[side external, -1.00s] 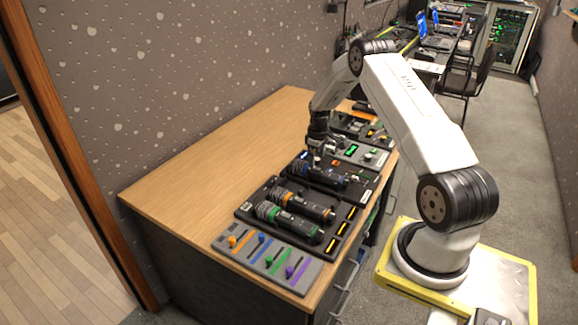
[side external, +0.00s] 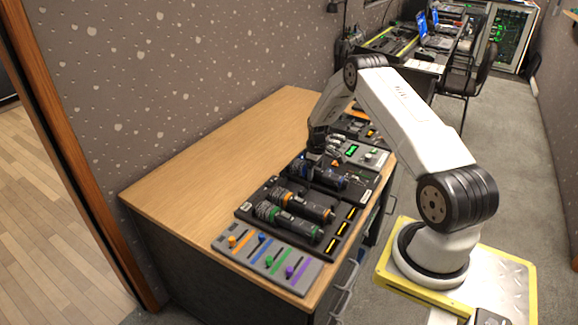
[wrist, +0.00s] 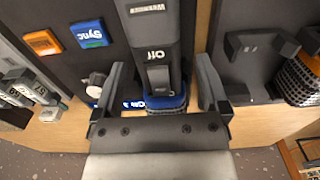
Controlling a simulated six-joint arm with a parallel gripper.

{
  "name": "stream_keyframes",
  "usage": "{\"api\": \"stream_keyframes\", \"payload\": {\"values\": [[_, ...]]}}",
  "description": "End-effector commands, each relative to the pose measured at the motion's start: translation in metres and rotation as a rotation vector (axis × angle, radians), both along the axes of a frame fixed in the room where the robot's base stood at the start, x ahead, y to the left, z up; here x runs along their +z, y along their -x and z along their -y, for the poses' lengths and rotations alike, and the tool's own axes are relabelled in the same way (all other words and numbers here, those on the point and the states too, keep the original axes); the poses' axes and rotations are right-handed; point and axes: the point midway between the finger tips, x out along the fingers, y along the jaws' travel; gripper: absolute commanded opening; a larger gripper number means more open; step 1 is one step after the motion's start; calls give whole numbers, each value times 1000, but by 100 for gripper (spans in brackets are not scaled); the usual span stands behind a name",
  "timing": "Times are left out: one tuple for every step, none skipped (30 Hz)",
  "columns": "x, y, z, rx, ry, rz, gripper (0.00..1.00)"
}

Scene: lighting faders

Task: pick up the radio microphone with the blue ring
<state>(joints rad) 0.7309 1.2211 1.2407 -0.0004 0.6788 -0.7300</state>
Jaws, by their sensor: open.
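The radio microphone with the blue ring (side external: 330,179) lies in the dark tray on the desk, the farthest of the three microphones in the side view. In the wrist view its dark body (wrist: 152,28), with a switch marked "Off", runs up the middle, and its blue ring (wrist: 165,103) shows near the gripper's palm. Its head end is mostly hidden by the palm. My gripper (wrist: 160,72) is open, with one finger on each side of the microphone and visible gaps. In the side view my gripper (side external: 333,158) is close over the microphone; contact cannot be told.
The orange-ringed microphone (side external: 305,207) and green-ringed microphone (side external: 290,226) lie nearer the camera. A fader panel (side external: 262,262) sits at the desk's near end. The desk's left side (side external: 225,150) is clear.

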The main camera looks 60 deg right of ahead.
Motion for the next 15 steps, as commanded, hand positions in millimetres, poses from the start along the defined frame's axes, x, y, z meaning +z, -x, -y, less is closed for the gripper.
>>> {"api": "stream_keyframes", "payload": {"values": [[0, 0, 0, 0, 0, 0, 94], [0, 0, 0, 0, 0, 0, 94], [0, 0, 0, 0, 0, 0, 94], [0, 0, 0, 0, 0, 0, 94], [0, 0, 0, 0, 0, 0, 88], [0, 0, 0, 0, 0, 0, 75], [0, 0, 0, 0, 0, 0, 66], [0, 0, 0, 0, 0, 0, 56], [0, 0, 0, 0, 0, 0, 43], [0, 0, 0, 0, 0, 0, 34], [0, 0, 0, 0, 0, 0, 24], [0, 0, 0, 0, 0, 0, 12], [0, 0, 0, 0, 0, 0, 2], [0, 0, 0, 0, 0, 0, 0], [0, 0, 0, 0, 0, 0, 0]]}}
